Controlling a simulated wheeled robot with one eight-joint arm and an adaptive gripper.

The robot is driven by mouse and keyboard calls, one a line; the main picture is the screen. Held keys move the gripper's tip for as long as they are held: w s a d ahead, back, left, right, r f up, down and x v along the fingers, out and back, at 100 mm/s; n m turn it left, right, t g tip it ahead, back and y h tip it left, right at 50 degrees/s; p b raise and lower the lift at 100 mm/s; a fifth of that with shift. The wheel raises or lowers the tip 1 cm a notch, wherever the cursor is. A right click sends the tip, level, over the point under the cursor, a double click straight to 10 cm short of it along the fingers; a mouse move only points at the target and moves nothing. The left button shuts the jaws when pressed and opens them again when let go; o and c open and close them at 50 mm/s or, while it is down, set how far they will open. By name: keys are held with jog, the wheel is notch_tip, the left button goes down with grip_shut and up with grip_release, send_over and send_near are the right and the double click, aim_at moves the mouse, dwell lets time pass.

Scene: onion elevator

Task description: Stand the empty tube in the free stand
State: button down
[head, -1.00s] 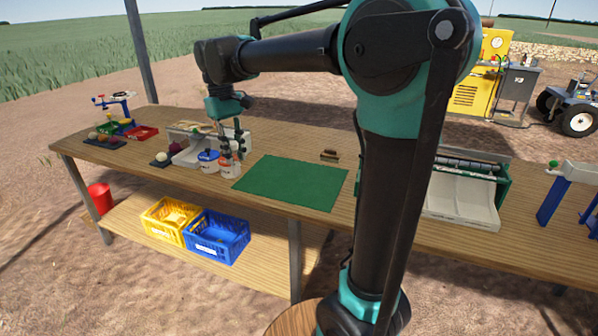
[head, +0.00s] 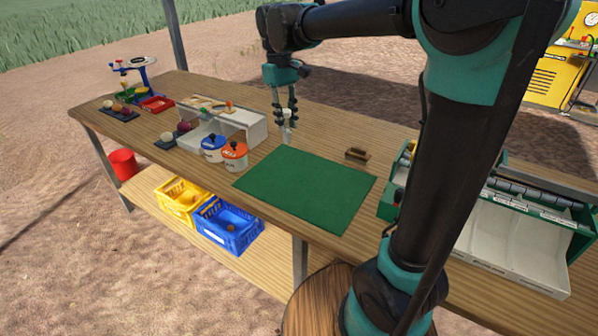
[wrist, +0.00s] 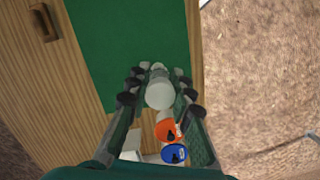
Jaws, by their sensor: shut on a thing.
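My gripper (head: 286,117) is shut on a pale, whitish tube (head: 287,132), which hangs roughly upright between the fingers near the far left corner of the green mat. In the wrist view the tube (wrist: 160,92) shows end-on as a round whitish shape, with dark finger pads on both sides. Whether its lower end touches the table is hard to tell. A small brown wooden block (head: 357,154) with a recess lies behind the mat; it also shows in the wrist view (wrist: 43,22). I cannot tell whether it is the free stand.
A blue-lidded jar (head: 214,148) and an orange-lidded jar (head: 235,156) stand left of the green mat (head: 305,190). A white shelf unit (head: 250,128) is behind them. A green-framed machine with white chutes (head: 510,240) is at the right. The mat is clear.

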notch_tip(320, 180, down, 18)
jog(key=shift+r, duration=0.25)
jog(key=shift+f, duration=0.15)
jog(key=c, duration=1.3)
grip_release()
jog(key=shift+c, duration=0.2)
